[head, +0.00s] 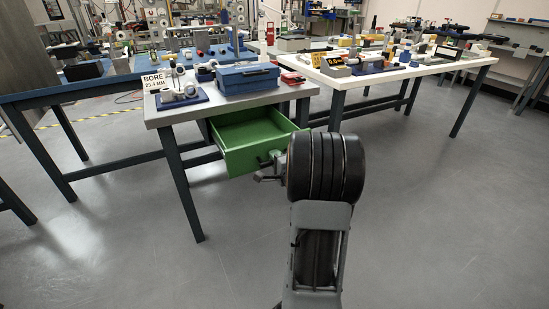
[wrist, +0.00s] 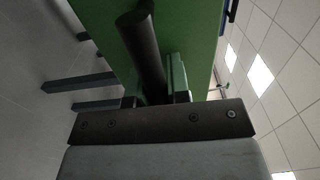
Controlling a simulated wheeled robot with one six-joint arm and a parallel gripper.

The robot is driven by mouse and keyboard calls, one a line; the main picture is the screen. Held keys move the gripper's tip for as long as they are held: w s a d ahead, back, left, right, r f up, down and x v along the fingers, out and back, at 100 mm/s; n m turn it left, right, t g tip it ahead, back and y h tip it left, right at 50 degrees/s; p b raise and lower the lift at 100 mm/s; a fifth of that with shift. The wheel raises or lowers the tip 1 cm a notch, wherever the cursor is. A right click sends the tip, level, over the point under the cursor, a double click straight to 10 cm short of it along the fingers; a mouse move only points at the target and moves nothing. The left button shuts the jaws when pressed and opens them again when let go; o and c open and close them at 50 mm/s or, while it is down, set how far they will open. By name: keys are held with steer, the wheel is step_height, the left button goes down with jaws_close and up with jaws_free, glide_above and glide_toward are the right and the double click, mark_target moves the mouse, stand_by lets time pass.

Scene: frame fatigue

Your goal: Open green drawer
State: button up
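The green drawer (head: 252,138) is pulled well out from under the small grey-topped table in the head view, and its empty inside shows. Its dark handle (head: 271,158) is on the front face, partly covered by my arm. In the wrist view the green front (wrist: 188,35) fills the upper middle, and the dark handle bar (wrist: 143,50) runs down to my gripper (wrist: 158,93). My gripper also shows in the head view (head: 266,176), at the handle. The fingers lie on both sides of the bar and appear closed on it; the fingertips are partly hidden.
A white-topped table (head: 425,68) stands to the right and a blue table (head: 50,92) to the left. The floor in front is clear.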

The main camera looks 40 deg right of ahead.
steer(key=o, duration=0.4)
steer(key=shift+o, duration=0.2)
steer(key=b+v, duration=0.7)
steer(key=v, duration=0.6)
steer(key=shift+s+b, duration=0.25)
steer(key=shift+b, duration=0.1)
steer(key=shift+s+a, duration=0.1)
stand_by(0.3)
